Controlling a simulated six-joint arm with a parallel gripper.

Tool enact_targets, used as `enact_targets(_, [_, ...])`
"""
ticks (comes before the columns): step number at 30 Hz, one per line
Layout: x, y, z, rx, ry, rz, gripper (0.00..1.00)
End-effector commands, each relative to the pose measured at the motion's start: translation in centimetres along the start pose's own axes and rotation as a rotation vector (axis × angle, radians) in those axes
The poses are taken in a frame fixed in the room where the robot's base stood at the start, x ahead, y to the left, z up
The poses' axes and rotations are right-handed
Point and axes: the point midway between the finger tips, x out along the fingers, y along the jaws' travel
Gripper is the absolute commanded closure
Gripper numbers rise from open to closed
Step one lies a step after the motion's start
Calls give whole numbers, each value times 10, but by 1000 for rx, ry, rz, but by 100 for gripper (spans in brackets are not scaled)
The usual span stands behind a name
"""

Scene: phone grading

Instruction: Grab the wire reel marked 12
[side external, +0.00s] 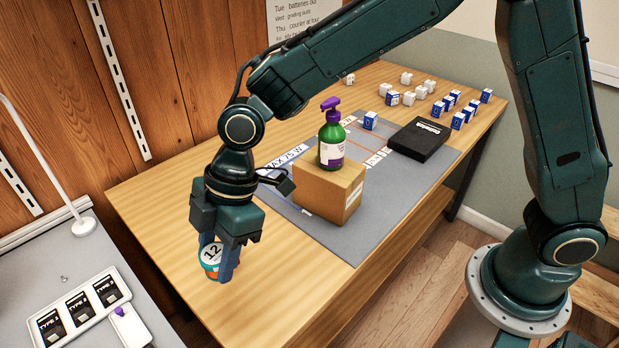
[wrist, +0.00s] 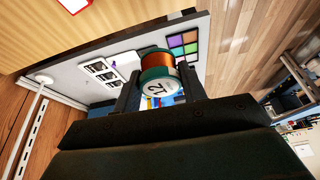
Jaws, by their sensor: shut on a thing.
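The wire reel marked 12 (side external: 211,254) has a teal rim and a white label with the number. It is between the fingers of my gripper (side external: 222,268), near the left front corner of the wooden table. In the wrist view the reel (wrist: 158,72) shows copper-coloured wire between teal flanges, with the 12 facing the camera. My gripper (wrist: 160,82) is shut on it, one finger on each side. I cannot tell whether the reel touches the table or is just above it.
A cardboard box (side external: 320,192) with a green pump bottle (side external: 331,145) stands on the grey mat (side external: 362,232) right of my gripper. A black case (side external: 420,139) and several small blue and white boxes lie farther back. A grey side bench (side external: 50,265) with a tray (side external: 80,308) is at left.

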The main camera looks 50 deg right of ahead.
Motion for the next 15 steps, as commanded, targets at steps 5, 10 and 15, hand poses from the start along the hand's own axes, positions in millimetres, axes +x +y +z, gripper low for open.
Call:
enact_targets(5, [-13,0,-5,0,1,2,81])
enact_targets(10, [-16,0,-6,1,0,1,81])
enact_targets(15, [-15,0,-6,0,0,1,81])
